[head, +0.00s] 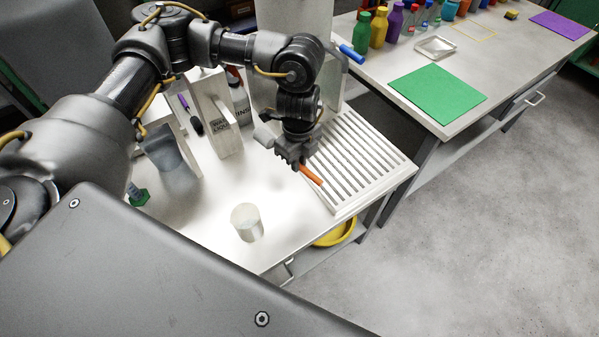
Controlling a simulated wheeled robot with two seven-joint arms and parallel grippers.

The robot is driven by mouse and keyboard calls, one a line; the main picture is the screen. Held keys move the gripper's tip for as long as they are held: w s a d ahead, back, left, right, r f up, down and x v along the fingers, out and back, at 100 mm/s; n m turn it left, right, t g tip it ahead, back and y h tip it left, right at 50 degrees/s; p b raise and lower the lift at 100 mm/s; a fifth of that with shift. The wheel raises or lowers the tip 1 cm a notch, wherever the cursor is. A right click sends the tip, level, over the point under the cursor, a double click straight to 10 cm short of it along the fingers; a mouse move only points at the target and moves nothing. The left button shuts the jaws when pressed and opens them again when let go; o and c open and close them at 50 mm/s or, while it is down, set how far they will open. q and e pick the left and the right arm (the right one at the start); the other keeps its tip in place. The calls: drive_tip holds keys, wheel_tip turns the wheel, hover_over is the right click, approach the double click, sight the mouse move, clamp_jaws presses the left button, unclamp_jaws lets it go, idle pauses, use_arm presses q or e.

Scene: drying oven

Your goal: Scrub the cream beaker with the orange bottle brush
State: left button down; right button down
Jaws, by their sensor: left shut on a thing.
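My left gripper (297,165) is shut on the orange bottle brush (311,175). Only an orange length of the brush shows below the fingers; the rest is hidden. The gripper is above the near left edge of the slatted rack. The cream beaker (247,223) stands upright on the pale bench top (215,229), to the left of and nearer than the gripper. The beaker and brush are apart. My right gripper is not in view.
The slatted white rack (358,158) is at the bench's right end. Left of the gripper stand a white holder (215,115) and a grey container (171,155). A yellow basin (337,234) sits below. Another table with a green mat (437,93) and several bottles is behind.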

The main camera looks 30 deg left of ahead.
use_arm(q)
wheel_tip(320, 180, down, 3)
drive_tip(key=shift+w+r+m+b, duration=0.2)
drive_tip(key=shift+m+b, duration=0.2)
drive_tip(key=shift+m, duration=0.7)
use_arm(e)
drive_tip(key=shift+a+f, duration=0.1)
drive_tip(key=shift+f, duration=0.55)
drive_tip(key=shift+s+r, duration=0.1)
